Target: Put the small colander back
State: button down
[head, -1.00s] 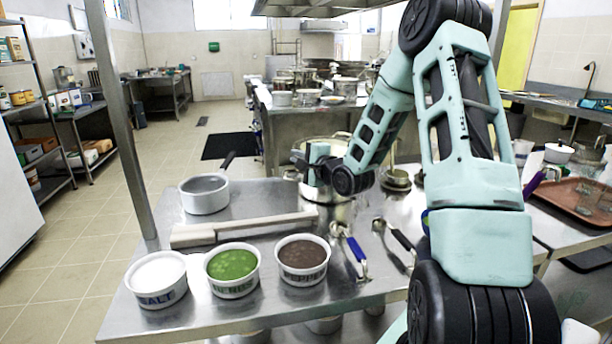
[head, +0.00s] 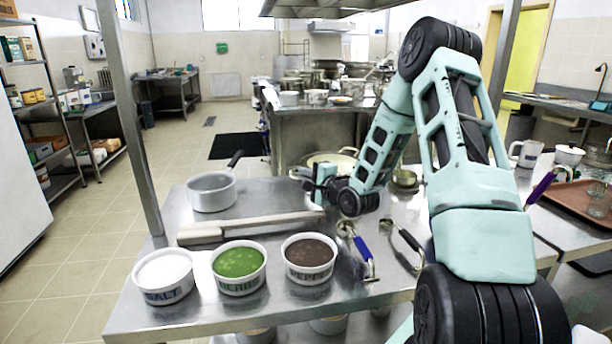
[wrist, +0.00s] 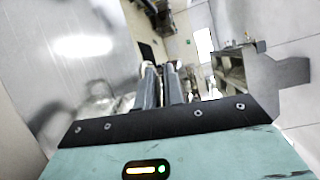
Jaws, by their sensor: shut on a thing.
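My gripper (head: 322,184) hangs low over the steel table, just beyond the tip of a long pale paddle. Its fingers (wrist: 163,88) point away from me in the wrist view and are close together. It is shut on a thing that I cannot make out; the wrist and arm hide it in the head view. A round, pale, two-handled vessel (head: 330,158) shows right behind the gripper, partly covered by it. I cannot tell whether the gripper touches it. I cannot clearly pick out the small colander in either view.
A saucepan (head: 211,190) stands at the table's left, with the paddle (head: 250,226) in front. Tubs of salt (head: 163,277), herbs (head: 239,267) and pepper (head: 310,258) line the front. Blue-handled (head: 359,248) and black-handled (head: 408,243) tools lie right of them. A brown tray (head: 572,202) is farther right.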

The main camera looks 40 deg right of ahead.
jog(key=shift+f, duration=0.2)
jog(key=c, duration=1.5)
grip_release()
jog(key=shift+r, duration=0.2)
jog(key=s+a+r, duration=0.1)
jog(key=s, duration=1.1)
jog(key=shift+a+r, duration=0.2)
jog(key=shift+r, duration=0.05)
